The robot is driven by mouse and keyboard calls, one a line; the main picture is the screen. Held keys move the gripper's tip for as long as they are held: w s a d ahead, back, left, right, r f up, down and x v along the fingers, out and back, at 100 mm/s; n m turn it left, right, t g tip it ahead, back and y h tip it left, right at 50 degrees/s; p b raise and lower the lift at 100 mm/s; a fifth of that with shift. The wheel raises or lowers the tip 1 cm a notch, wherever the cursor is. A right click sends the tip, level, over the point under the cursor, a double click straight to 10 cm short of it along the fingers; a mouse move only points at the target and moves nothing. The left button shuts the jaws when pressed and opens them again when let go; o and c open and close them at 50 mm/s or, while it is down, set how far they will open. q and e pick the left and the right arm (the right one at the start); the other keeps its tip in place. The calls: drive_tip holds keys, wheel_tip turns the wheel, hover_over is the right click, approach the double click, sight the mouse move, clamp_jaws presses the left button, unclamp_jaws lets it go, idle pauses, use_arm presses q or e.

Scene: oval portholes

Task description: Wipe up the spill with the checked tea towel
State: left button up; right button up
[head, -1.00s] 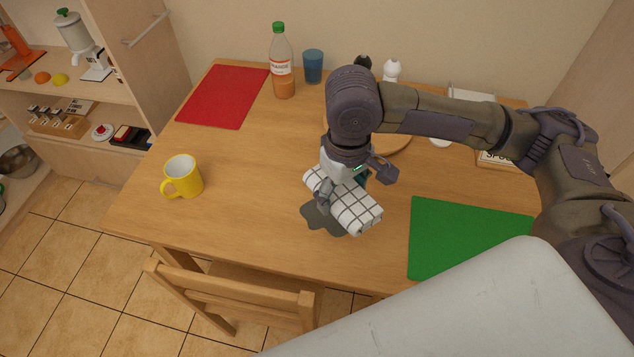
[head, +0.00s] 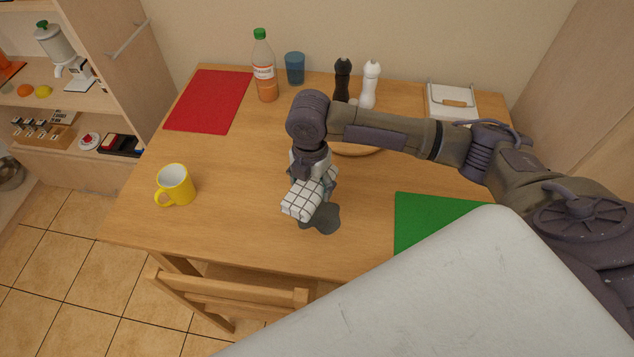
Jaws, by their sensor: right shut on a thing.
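The checked tea towel (head: 303,202) is white with dark lines and folded into a thick pad. My right gripper (head: 314,183) is shut on it and holds it low at the left edge of the spill. Whether the towel touches the table is hard to tell. The spill (head: 325,218) is a dark grey patch on the wooden table (head: 235,190), near its front edge; the towel hides part of it. The fingertips are partly hidden by the towel and wrist. My left gripper is not in view.
A yellow mug (head: 176,184) stands to the left. A bottle (head: 264,68), a blue cup (head: 295,68), and black (head: 342,80) and white (head: 370,85) mills stand at the back. Red (head: 208,100) and green (head: 440,218) mats lie flat. A chair (head: 230,290) is at the front.

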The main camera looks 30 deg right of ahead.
sight(336, 216)
drive_tip(key=n, duration=0.1)
drive_tip(key=f+n, duration=0.1)
drive_tip(key=n, duration=0.1)
drive_tip(key=d+f+n+p, duration=0.1)
drive_tip(key=n, duration=0.1)
drive_tip(key=shift+w, duration=0.3)
drive_tip(key=n, duration=0.1)
drive_tip(key=f+n, duration=0.1)
drive_tip(key=n, duration=0.1)
drive_tip(key=shift+w+d+f, duration=0.1)
drive_tip(key=shift+d+f, duration=0.15)
drive_tip(key=shift+d, duration=0.15)
drive_tip(key=shift+n, duration=0.3)
wheel_tip(336, 216, down, 8)
drive_tip(key=b, duration=0.8)
drive_tip(key=shift+f, duration=0.55)
drive_tip(key=shift+s+d+r+p, duration=0.25)
drive_tip(key=shift+s+d+p, duration=0.5)
drive_tip(key=shift+d, duration=0.15)
drive_tip(key=shift+s+d+f+p, duration=0.2)
drive_tip(key=shift+s+d+p, duration=0.35)
drive_tip(key=shift+s+d, duration=0.4)
drive_tip(key=shift+w+a+f, duration=0.1)
drive_tip(key=shift+w+a, duration=0.9)
drive_tip(key=shift+a, duration=0.2)
drive_tip(key=shift+w+a, duration=1)
drive_tip(key=shift+a, duration=0.2)
drive_tip(key=shift+w+a+b, duration=0.45)
drive_tip(key=shift+w+a, duration=0.8)
drive_tip(key=shift+a, duration=0.15)
